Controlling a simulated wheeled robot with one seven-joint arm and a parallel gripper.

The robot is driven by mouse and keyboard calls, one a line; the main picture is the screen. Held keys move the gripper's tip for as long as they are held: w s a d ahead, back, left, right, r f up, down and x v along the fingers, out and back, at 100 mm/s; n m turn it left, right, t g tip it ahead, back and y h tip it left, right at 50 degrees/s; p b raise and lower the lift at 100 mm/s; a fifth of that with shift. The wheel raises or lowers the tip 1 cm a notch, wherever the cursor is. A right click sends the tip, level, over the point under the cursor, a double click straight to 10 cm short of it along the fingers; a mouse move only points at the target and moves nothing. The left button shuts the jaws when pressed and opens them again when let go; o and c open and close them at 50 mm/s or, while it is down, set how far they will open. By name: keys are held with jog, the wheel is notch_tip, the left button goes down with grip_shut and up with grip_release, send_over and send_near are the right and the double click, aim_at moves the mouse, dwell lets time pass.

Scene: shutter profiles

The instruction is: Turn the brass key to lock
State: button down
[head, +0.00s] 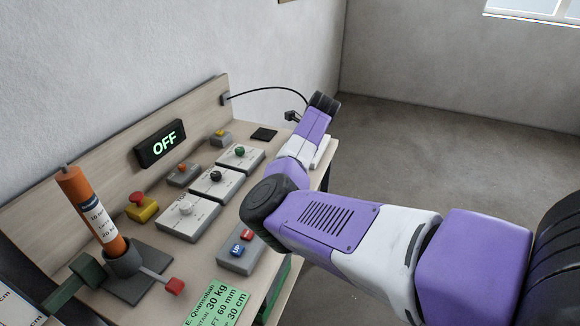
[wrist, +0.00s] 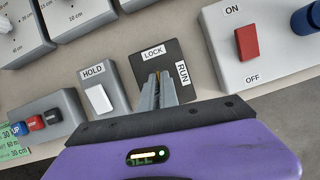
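In the wrist view, a dark key plate (wrist: 172,56) carries a LOCK label at its top and a RUN label at its right. My gripper (wrist: 158,80) reaches down over this plate, its two grey fingers close together. A small sliver of brass key (wrist: 158,74) shows between the fingertips, which appear closed on it; the rest of the key is hidden. The key's exact angle cannot be told. In the head view, my arm covers the key plate and the gripper.
A HOLD panel (wrist: 96,94) with a white switch stands left of the plate. An ON/OFF panel (wrist: 266,62) with a red rocker stands close on the right. A display (head: 160,142) on the backboard reads OFF. Several button boxes and an orange cylinder (head: 90,208) stand on the bench.

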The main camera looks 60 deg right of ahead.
jog(key=shift+n+y, duration=0.3)
jog(key=shift+n, duration=0.4)
jog(key=c, duration=1.6)
grip_release()
jog(key=shift+b+v, duration=0.4)
jog(key=shift+v, duration=3.55)
